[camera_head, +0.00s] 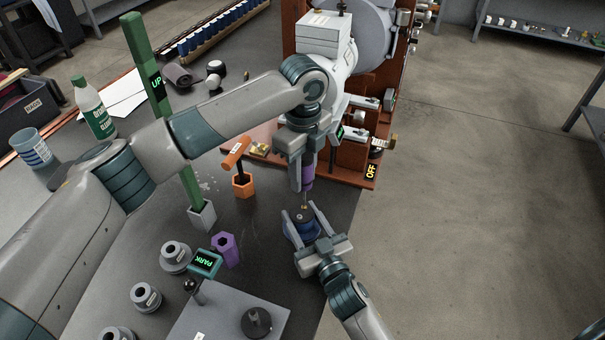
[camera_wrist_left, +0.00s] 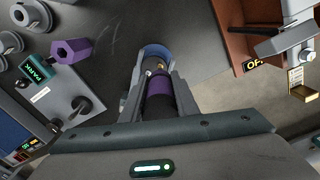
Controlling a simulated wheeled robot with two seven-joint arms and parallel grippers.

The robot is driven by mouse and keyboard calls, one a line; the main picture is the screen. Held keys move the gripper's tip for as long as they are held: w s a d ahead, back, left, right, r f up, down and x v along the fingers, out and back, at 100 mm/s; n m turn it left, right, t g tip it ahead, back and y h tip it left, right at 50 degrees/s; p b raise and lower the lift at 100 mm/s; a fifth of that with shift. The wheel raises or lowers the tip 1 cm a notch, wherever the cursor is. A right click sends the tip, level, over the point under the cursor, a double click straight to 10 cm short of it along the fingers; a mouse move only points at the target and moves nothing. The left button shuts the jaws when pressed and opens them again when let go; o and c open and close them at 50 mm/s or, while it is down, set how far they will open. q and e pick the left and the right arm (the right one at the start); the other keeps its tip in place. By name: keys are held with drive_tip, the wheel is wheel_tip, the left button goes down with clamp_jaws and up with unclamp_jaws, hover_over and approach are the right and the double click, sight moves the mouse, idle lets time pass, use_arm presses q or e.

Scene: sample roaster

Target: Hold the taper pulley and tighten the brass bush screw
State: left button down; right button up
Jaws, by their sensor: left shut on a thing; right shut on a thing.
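My left gripper (camera_head: 309,178) is shut on a purple-handled screwdriver (camera_head: 307,184), held upright with its thin shaft pointing down. The screwdriver also shows between the fingers in the left wrist view (camera_wrist_left: 158,105). Below it is the dark taper pulley (camera_head: 301,215) with a small brass bush screw (camera_head: 304,207) on top. The screwdriver tip is at or just above the screw; contact is unclear. My right gripper (camera_head: 303,228) is shut on the pulley from the near side. A blue part (camera_head: 296,232) shows around the pulley, partly hidden by the fingers.
A purple hexagonal holder (camera_head: 225,249), an orange holder with an orange-handled tool (camera_head: 242,184) and several grey pulleys (camera_head: 175,256) stand to the left. A PARK sign (camera_head: 205,264) is near a grey plate (camera_head: 215,318). The roaster (camera_head: 325,45) stands behind.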

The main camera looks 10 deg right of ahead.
use_arm(q)
drive_tip(key=m, duration=0.3)
drive_tip(key=shift+n, duration=0.7)
drive_tip(key=shift+r, duration=0.15)
drive_tip(key=shift+r, duration=1)
drive_tip(key=shift+r, duration=2.5)
